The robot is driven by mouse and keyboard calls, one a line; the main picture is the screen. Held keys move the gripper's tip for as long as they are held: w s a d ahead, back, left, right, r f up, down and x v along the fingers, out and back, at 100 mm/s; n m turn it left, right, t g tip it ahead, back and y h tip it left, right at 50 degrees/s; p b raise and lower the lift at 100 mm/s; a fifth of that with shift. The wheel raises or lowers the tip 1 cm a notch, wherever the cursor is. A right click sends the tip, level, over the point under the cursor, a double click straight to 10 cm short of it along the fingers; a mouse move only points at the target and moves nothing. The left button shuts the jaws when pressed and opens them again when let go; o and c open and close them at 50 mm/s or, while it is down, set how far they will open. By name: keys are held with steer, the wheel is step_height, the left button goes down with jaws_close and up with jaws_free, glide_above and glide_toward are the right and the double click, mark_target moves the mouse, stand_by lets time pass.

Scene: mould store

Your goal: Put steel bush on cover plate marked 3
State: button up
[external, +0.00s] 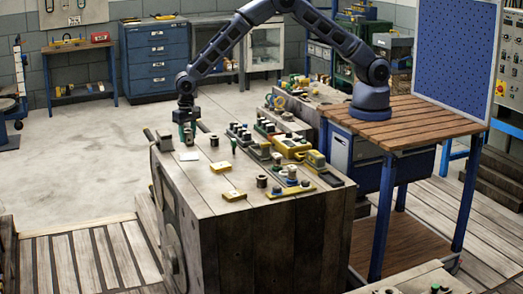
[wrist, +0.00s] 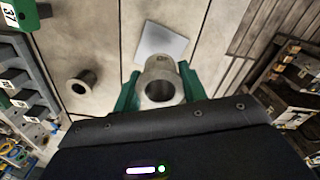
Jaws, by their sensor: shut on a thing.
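My gripper (wrist: 160,92) has green fingers shut on a grey steel bush (wrist: 158,68), a hollow cylinder with its open bore facing the wrist camera. In the external view my gripper (external: 187,132) hangs over the far left part of the wooden block top. A pale, flat square plate (wrist: 162,43) lies just beyond the held bush; it shows in the external view (external: 190,156) just below my gripper. No mark 3 is readable on any plate.
Another flanged bush (wrist: 84,83) stands on the wood to the left in the wrist view, and beside my gripper in the external view (external: 214,141). A dark bush (external: 261,181) stands near yellow trays (external: 291,145) of parts. The block's front left top (external: 195,190) is clear.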

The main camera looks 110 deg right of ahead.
mark_target(189, 156)
steer(key=shift+f, duration=2.9)
steer(key=o, duration=1.2)
steer(key=shift+f, duration=0.15)
